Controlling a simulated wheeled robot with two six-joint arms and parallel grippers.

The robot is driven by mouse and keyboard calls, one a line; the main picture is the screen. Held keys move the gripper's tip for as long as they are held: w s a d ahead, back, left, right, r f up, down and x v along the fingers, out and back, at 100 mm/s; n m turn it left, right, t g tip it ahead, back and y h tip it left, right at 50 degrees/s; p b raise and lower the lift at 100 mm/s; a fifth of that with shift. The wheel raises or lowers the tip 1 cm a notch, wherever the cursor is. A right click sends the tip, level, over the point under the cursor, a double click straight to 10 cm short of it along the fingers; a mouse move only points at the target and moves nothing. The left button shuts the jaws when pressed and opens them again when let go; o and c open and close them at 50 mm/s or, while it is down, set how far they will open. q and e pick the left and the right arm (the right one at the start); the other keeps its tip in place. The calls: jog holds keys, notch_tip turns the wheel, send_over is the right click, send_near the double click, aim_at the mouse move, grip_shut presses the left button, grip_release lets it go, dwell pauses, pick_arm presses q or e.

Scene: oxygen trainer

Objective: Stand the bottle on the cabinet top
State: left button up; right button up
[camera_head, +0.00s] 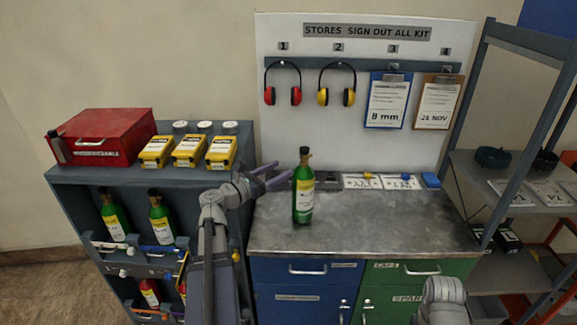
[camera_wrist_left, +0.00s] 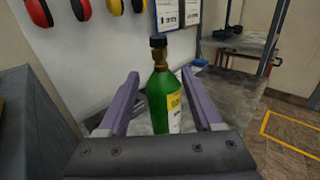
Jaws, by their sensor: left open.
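A green bottle (camera_head: 303,195) with a white label and a dark cap stands upright on the metal cabinet top (camera_head: 350,235), near its left side. My left gripper (camera_head: 282,172) is open and empty, just left of the bottle's upper part. In the left wrist view the same bottle (camera_wrist_left: 162,95) shows ahead, between the two purple fingers of my left gripper (camera_wrist_left: 160,76). The fingers look apart from it; its lower end is hidden behind the gripper body. My right gripper is not in view; only a link of that arm shows at the bottom right.
A rack (camera_head: 75,215) at left holds other green bottles (camera_head: 115,218), yellow boxes (camera_head: 189,152) and a red case (camera_head: 100,138). Cards and a blue block (camera_head: 430,180) lie along the cabinet's back. A grey shelf unit (camera_head: 485,40) stands at right. The front middle of the cabinet top is clear.

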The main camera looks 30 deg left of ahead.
pick_arm(q)
jog(key=shift+s+a, duration=0.1)
jog(key=shift+s, duration=0.35)
jog(key=d+f+m+g+h, duration=0.1)
jog(key=d+f+m+g, duration=0.4)
jog(key=d, duration=0.5)
jog(key=s+d+f+m+g+h, duration=0.1)
jog(key=d+f+m+g+h, duration=0.2)
jog(key=d+m, duration=0.55)
jog(key=d+f+m+g, duration=0.3)
jog(key=d+f+m, duration=0.25)
jog(key=d, duration=0.55)
jog(key=s+d+f+m+g+y, duration=0.3)
jog(key=s+d+f+m+y, duration=0.1)
jog(key=s+m, duration=0.3)
jog(key=s+d+f+m+g+y, duration=0.3)
jog(key=s+d+f+m+y, duration=0.1)
jog(key=m, duration=0.7)
jog(key=s+d+y, duration=0.1)
jog(key=s+d, duration=0.1)
jog(key=s, duration=0.1)
jog(key=shift+s+d+f+g, duration=0.2)
jog(key=shift+s+d+g, duration=0.1)
jog(key=shift+g, duration=0.1)
jog(key=shift+a, duration=0.1)
